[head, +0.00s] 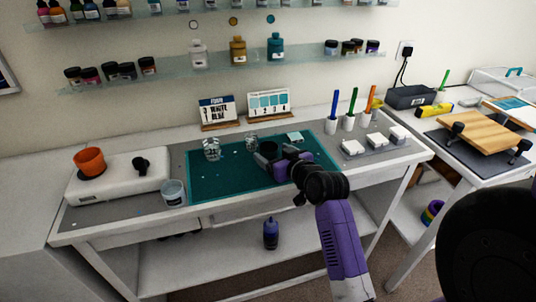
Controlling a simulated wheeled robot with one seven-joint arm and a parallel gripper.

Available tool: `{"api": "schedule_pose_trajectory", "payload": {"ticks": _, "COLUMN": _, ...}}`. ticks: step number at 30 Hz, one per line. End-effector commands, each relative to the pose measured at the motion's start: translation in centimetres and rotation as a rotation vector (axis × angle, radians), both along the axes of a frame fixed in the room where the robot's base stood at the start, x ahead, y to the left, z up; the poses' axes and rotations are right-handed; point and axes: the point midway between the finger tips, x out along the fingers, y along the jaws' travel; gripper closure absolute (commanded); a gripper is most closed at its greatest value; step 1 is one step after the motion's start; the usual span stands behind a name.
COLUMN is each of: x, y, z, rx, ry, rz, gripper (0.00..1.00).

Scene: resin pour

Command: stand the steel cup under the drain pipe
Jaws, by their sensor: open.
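My gripper (267,162) is purple and dark, reaching low over the green mat (215,181) on the workbench. It is open. A dark, round, cup-like thing (268,148) stands at its fingertips, partly hidden by them; I cannot tell whether they touch it. Two small shiny cups, one at the left (212,149) and a smaller one (251,143), stand on the mat left of and behind the gripper. I cannot tell for sure which of these is the steel cup. No drain pipe can be made out clearly.
A white box (120,184) bears an orange pot (90,161) and a small black fitting (142,165). A pale tub (173,192) stands beside it. Colour cards (268,104), upright pens (351,109) and white blocks (376,141) line the bench. The mat's front left is clear.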

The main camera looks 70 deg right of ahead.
Motion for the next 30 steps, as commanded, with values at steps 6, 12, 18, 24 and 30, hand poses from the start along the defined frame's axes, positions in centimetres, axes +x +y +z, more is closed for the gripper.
{"api": "schedule_pose_trajectory", "payload": {"ticks": 6, "x": 2.1, "y": -2.0, "z": -1.0, "rx": 0.000, "ry": 0.000, "rz": 0.001, "gripper": 0.21}}
{"api": "schedule_pose_trajectory", "payload": {"ticks": 12, "x": 2.8, "y": -2.5, "z": -1.3, "rx": -0.001, "ry": 0.001, "rz": 0.000, "gripper": 0.21}}
{"api": "schedule_pose_trajectory", "payload": {"ticks": 18, "x": 2.8, "y": -2.5, "z": -1.3, "rx": -0.001, "ry": 0.000, "rz": 0.001, "gripper": 0.29}}
{"api": "schedule_pose_trajectory", "payload": {"ticks": 24, "x": 2.8, "y": -2.5, "z": -1.3, "rx": -0.001, "ry": 0.000, "rz": 0.001, "gripper": 0.68}}
{"api": "schedule_pose_trajectory", "payload": {"ticks": 30, "x": 2.8, "y": -2.5, "z": -1.3, "rx": -0.001, "ry": 0.000, "rz": 0.001, "gripper": 0.93}}
